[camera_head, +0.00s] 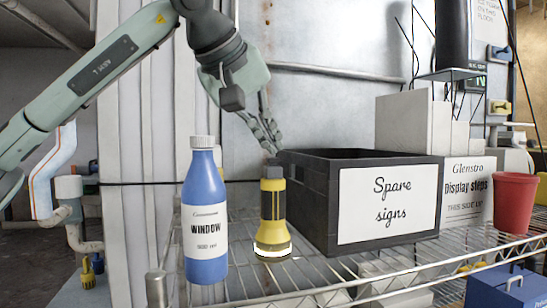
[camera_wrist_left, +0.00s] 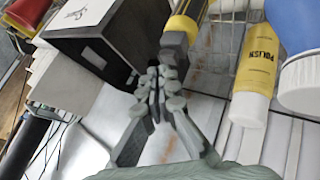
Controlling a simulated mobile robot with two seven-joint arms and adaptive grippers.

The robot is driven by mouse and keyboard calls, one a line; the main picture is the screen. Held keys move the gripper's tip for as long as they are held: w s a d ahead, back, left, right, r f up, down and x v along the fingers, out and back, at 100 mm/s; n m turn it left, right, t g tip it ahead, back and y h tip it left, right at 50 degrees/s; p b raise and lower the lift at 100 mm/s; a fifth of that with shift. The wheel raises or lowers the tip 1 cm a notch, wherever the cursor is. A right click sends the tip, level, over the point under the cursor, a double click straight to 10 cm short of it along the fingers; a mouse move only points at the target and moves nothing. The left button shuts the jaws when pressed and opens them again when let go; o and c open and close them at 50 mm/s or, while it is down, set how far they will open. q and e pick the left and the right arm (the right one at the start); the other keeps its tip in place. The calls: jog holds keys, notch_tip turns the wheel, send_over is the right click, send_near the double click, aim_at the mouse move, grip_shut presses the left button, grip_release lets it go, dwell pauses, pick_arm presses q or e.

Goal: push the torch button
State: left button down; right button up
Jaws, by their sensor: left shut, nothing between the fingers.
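The yellow and black torch (camera_head: 272,208) stands upright, lens end down, on the wire shelf. Its bottom rim looks bright and its dark tail end points up. My left gripper (camera_head: 270,143) is shut and empty, pointing down just above and behind that tail end. In the left wrist view the torch (camera_wrist_left: 187,24) shows at the top, its dark end close to the fingertips of my left gripper (camera_wrist_left: 165,78). I cannot tell whether they touch. The button itself is not clearly visible. My right gripper is not in view.
A blue window-cleaner bottle (camera_head: 205,215) stands left of the torch. The black "Spare signs" box (camera_head: 310,210) stands close on its right. A red cup (camera_head: 514,205) is at far right. The wrist view shows a yellow polish bottle (camera_wrist_left: 254,65) near the torch.

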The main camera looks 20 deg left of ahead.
pick_arm(q)
jog(key=shift+f, duration=0.45)
dwell(0.3)
jog(key=shift+r, duration=0.1)
jog(key=shift+r+p, duration=0.75)
jog(key=shift+r, duration=0.1)
notch_tip(320, 180, up, 5)
jog(key=p, duration=0.4)
jog(key=shift+f, duration=0.2)
jog(key=shift+r+p, duration=0.6)
jog(key=shift+r, duration=0.15)
